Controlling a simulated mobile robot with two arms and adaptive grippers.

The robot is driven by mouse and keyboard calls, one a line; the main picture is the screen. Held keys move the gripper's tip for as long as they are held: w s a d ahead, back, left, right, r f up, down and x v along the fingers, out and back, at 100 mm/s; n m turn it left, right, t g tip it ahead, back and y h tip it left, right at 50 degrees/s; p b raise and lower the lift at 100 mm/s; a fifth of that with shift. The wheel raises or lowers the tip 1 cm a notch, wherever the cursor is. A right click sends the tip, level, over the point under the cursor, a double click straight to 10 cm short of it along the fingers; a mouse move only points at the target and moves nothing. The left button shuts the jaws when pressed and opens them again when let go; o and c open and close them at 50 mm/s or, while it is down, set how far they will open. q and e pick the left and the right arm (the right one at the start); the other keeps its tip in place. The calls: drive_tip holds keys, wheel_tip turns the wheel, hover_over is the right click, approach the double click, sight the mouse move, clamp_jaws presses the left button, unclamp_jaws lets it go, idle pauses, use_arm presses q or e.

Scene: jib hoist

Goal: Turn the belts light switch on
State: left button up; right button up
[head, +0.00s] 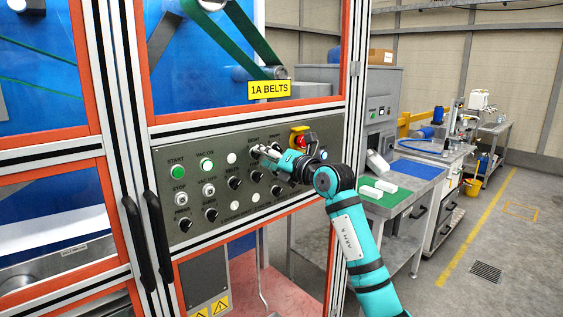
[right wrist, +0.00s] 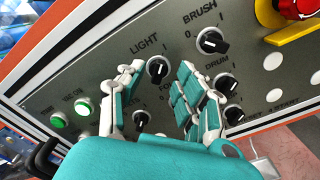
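The grey control panel (head: 170,160) is on the machine frame below the yellow "1A BELTS" sign (head: 269,89). In the right wrist view, the black rotary knob (right wrist: 157,69) under the word LIGHT has a white pointer mark; which position it points to is hard to tell. My right gripper (head: 262,152) is at the panel, with its fingers apart on either side of the LIGHT knob, as the right wrist view shows. A gap shows between the fingers and the knob. My left gripper is not in view.
The BRUSH knob (right wrist: 211,41) and DRUM knob (right wrist: 226,85) are close to the right finger. A red emergency stop (head: 299,139) on a yellow mount is right of the gripper. Green lit buttons (head: 177,172) are at the left. Black door handles (head: 158,237) stick out.

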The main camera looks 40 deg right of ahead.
drive_tip(key=s, duration=1)
drive_tip(key=shift+s+d, duration=0.25)
drive_tip(key=shift+d, duration=0.15)
